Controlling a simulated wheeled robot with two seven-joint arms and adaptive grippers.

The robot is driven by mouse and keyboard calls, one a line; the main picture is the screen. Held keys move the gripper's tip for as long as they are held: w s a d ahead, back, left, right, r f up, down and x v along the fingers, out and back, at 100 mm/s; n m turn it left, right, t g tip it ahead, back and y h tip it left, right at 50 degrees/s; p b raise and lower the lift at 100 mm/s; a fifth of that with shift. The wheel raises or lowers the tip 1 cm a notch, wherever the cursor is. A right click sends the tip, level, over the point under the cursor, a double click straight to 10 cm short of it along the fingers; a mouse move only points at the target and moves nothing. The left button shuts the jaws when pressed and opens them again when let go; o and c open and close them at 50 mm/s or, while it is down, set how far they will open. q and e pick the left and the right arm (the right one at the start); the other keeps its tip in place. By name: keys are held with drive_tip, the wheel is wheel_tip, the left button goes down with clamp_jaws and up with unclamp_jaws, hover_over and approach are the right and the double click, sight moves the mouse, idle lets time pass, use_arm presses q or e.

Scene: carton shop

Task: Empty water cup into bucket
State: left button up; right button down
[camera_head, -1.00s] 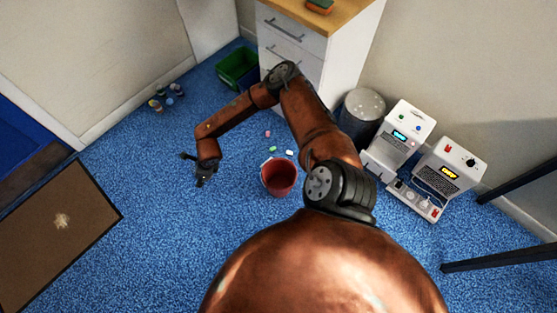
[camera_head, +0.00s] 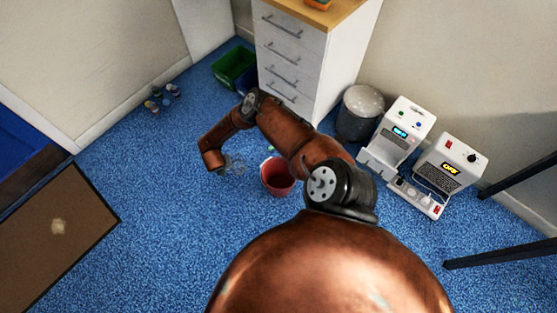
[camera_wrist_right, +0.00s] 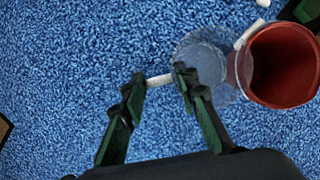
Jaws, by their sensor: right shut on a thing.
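The red bucket (camera_head: 277,181) stands on the blue carpet; it also shows at the right of the wrist view (camera_wrist_right: 268,92). A clear, see-through cup (camera_head: 236,166) is just left of the bucket in the head view. In the wrist view the cup (camera_wrist_right: 203,62) overlaps the bucket's left rim; its exact tilt and any water are hard to make out. My right gripper (camera_wrist_right: 160,82) is shut on the cup's pale handle. In the head view this gripper is mostly hidden by its own wrist. My left gripper is not in view.
A white drawer cabinet (camera_head: 288,62), a green bin (camera_head: 232,68) and a grey waste bin (camera_head: 357,120) stand behind. White machines (camera_head: 399,137) are at the right. Carpet left of the bucket is clear.

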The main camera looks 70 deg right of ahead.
sight(233, 156)
drive_tip(key=d+f+m, duration=0.1)
drive_tip(key=d+m, duration=0.1)
drive_tip(key=s+d+f+m+g, duration=0.1)
drive_tip(key=d+m, duration=0.1)
drive_tip(key=d, duration=0.1)
drive_tip(key=d+f+m+g, duration=0.1)
drive_tip(key=d+m, duration=0.1)
drive_tip(key=shift+s+d+f+m+h+b, duration=0.2)
drive_tip(key=shift+f+m+h+b, duration=0.1)
drive_tip(key=shift+f+m+b, duration=0.1)
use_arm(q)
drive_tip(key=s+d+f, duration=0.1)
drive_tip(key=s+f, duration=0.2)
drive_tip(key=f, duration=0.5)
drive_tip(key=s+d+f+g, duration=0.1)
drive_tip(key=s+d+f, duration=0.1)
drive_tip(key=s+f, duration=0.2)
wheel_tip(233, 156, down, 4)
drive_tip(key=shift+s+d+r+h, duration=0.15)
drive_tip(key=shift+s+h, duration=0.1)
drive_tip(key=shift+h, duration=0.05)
use_arm(e)
drive_tip(key=s+d+m, duration=0.1)
drive_tip(key=d+f+m+g, duration=0.1)
drive_tip(key=d, duration=0.1)
drive_tip(key=s+d+m+g, duration=0.1)
drive_tip(key=m, duration=0.1)
drive_tip(key=shift+s+d+f, duration=0.15)
drive_tip(key=shift+s+d, duration=0.05)
drive_tip(key=shift+s, duration=0.15)
